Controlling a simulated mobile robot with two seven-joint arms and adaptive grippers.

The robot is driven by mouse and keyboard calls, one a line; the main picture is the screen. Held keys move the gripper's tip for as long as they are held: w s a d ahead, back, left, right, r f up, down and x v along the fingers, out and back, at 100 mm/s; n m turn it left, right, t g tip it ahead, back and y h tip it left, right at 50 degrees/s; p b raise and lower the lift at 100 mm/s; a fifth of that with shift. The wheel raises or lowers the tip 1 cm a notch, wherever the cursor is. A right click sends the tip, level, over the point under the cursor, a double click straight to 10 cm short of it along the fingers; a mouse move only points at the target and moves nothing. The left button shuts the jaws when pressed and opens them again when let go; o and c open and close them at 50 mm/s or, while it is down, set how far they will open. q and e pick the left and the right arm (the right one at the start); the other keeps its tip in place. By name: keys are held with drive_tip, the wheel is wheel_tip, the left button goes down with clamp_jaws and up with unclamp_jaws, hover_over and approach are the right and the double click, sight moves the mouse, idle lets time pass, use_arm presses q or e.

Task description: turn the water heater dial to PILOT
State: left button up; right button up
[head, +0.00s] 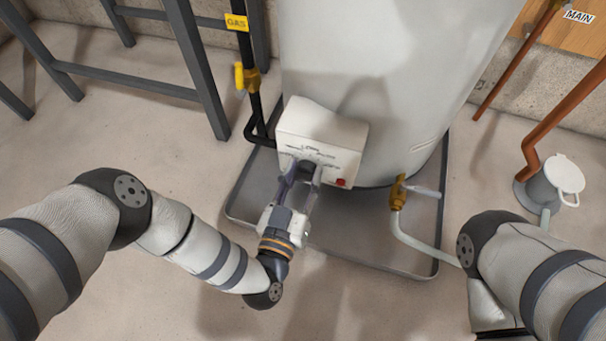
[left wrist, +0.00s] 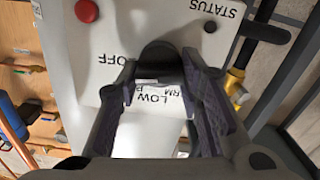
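The water heater dial (left wrist: 160,58) is a dark round knob on the front of the white control box (head: 335,130), low on the heater tank. In the left wrist view the box shows the labels OFF, LOW and STATUS, with other lettering partly covered. PILOT cannot be read in full, and the dial's pointer is not clear. My left gripper (head: 303,172) reaches the dial from the front. Its two fingers (left wrist: 158,80) stand on either side of the knob and appear closed against it. My right gripper is out of view; only my right arm shows.
A red button (head: 341,183) sits beside the dial on the box. A brass drain valve (head: 398,192) with a hose is right of it. A black gas pipe with a yellow valve (head: 247,78) runs at left. The heater stands in a grey drip pan (head: 350,256).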

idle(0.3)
use_arm(q)
drive_tip(key=n, duration=0.4)
drive_tip(key=shift+a, duration=0.1)
drive_tip(key=shift+f+n, duration=0.1)
drive_tip(key=shift+n, duration=1.7)
drive_tip(key=o, duration=1.1)
drive_tip(key=shift+o, duration=0.2)
drive_tip(key=v, duration=0.7)
drive_tip(key=shift+s+a, duration=0.15)
drive_tip(key=shift+s, duration=0.05)
